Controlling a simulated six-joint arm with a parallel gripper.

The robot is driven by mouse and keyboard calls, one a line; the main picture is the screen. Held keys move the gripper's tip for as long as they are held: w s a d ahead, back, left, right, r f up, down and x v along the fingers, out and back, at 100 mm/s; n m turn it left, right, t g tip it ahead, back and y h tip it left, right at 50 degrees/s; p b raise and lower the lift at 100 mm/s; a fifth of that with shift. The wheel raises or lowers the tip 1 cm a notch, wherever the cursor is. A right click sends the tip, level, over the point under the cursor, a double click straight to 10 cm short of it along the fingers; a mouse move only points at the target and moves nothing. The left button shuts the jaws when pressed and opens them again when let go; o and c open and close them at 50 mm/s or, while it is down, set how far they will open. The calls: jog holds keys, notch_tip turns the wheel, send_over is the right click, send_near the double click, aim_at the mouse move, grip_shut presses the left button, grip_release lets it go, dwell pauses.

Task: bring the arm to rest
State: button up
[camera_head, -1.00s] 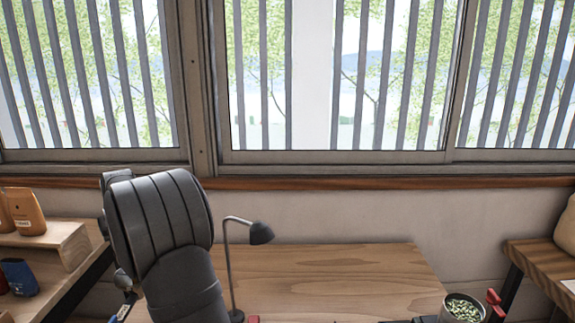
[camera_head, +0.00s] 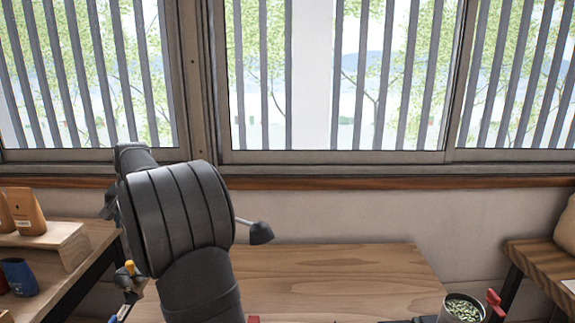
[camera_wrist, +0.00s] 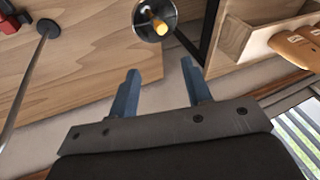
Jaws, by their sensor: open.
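My gripper (camera_wrist: 160,66) shows in the wrist view with its two blue fingers spread apart and nothing between them. Beyond the fingers are the pale wall and the table edge. In the head view my dark arm rises in front of the left part of the wooden table (camera_head: 330,280), and its gripper end is mostly hidden behind the arm.
A desk lamp (camera_head: 260,233) stands behind my arm, its pole partly hidden. A cup with an orange-tipped item (camera_wrist: 152,20) is near the gripper. A tin of green beans (camera_head: 461,308) stands right. Shelf bags (camera_head: 27,212) are left. The table's middle is clear.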

jog(key=shift+w+a+f+m, duration=0.15)
jog(key=shift+f+m, duration=0.2)
jog(key=shift+f, duration=0.2)
jog(key=shift+w+a+f+m, duration=0.2)
jog(key=shift+f+m, duration=0.1)
jog(key=shift+f, duration=0.2)
jog(key=shift+w+a+f+m, duration=0.15)
jog(key=shift+f+m, duration=0.2)
jog(key=shift+f, duration=0.2)
jog(key=o, duration=0.3)
jog(key=shift+r, duration=0.2)
jog(key=o, duration=0.7)
jog(key=v, duration=0.4)
jog(key=shift+w+r, duration=0.15)
jog(key=shift+o, duration=1)
jog(key=x, duration=0.9)
jog(key=shift+a+f, duration=0.2)
jog(key=shift+f, duration=0.15)
jog(key=shift+r, duration=0.1)
